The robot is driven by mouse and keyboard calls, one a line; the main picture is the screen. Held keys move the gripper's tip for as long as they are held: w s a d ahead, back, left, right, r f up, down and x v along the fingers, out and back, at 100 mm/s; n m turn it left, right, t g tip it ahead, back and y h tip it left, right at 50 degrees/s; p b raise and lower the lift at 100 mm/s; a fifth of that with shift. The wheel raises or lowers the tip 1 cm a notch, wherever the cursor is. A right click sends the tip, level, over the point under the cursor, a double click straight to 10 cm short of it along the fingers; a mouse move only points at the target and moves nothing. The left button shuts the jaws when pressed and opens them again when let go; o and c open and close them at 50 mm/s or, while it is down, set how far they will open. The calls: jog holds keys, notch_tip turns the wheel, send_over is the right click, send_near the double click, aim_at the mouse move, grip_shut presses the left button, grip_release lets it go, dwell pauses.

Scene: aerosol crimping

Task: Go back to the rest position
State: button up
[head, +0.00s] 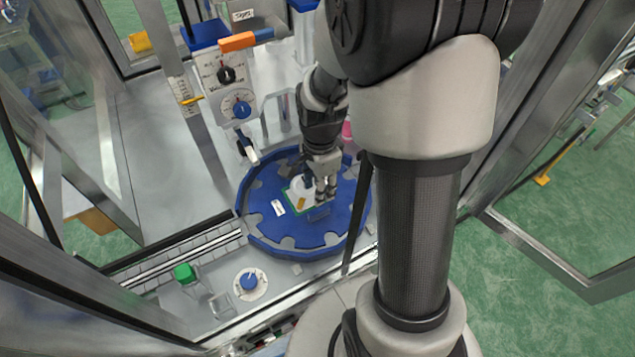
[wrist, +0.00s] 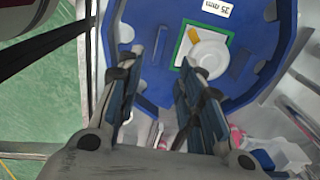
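My gripper (head: 325,185) hangs over the right part of the blue round plate (head: 262,236) in the head view. In the wrist view its two fingers (wrist: 155,72) stand apart with nothing visible between them. The blue plate (wrist: 170,45) has notches around its rim and carries a green-edged square with a white round piece (wrist: 210,60) and a label. In the wrist view that piece lies beyond the right fingertip, apart from it. In the head view the gripper partly hides the square.
Metal frame posts enclose the cell. A panel with dials (head: 227,85) and an orange-handled lever (head: 240,42) stand behind the plate. A green button (head: 185,273) and a blue knob (head: 249,281) sit at front left. Pink and white items (wrist: 270,145) lie near the plate.

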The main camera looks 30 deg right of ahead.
jog(key=s+a+r+n+t+b, duration=0.2)
jog(key=s+a+r+n+b, duration=0.2)
jog(key=s+n, duration=0.3)
jog(key=s+a+r+n+t+b, duration=0.2)
jog(key=s+a+r+n+b, duration=0.2)
jog(key=s+n+b, duration=0.3)
jog(key=a+n, duration=0.1)
jog(key=n, duration=0.3)
jog(key=shift+s, duration=0.25)
